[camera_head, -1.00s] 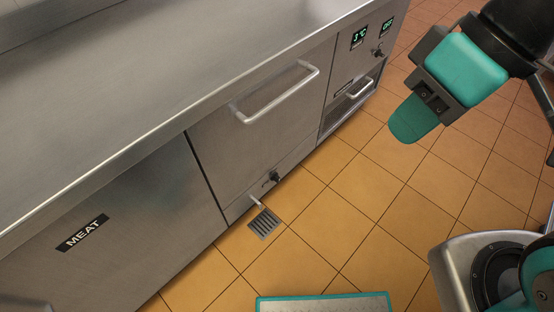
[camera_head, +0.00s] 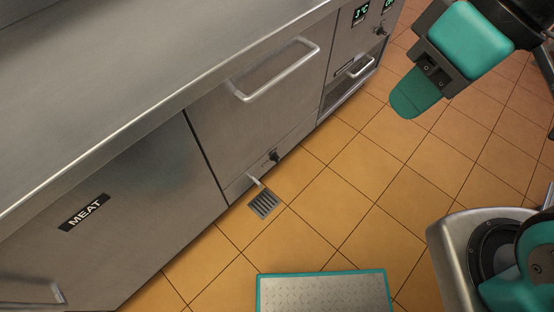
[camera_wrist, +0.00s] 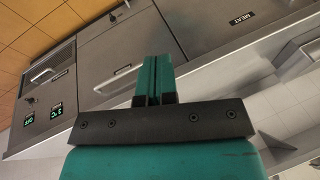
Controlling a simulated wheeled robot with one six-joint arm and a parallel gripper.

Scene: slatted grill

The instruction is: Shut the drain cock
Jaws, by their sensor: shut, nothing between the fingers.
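The drain cock (camera_head: 274,156) is a small dark knob low on the steel counter front, below a drawer with a bar handle. A short pale spout (camera_head: 256,182) sticks out to its lower left, above a slotted floor drain (camera_head: 263,205). The cock also shows small and dark in the wrist view (camera_wrist: 112,17); its exact turn is too small to tell. My gripper (camera_head: 405,104), with teal fingers, is shut and empty. It hangs in the air to the right of the cock, well apart from it. Its fingers also show in the wrist view (camera_wrist: 154,62).
The steel counter (camera_head: 110,110) fills the left. The drawer's bar handle (camera_head: 279,71) juts out above the cock. A lower handle (camera_head: 361,67) and a green display (camera_head: 361,14) are farther right. The MEAT label (camera_head: 84,212) is at left. Tiled floor (camera_head: 335,200) before the cock is clear.

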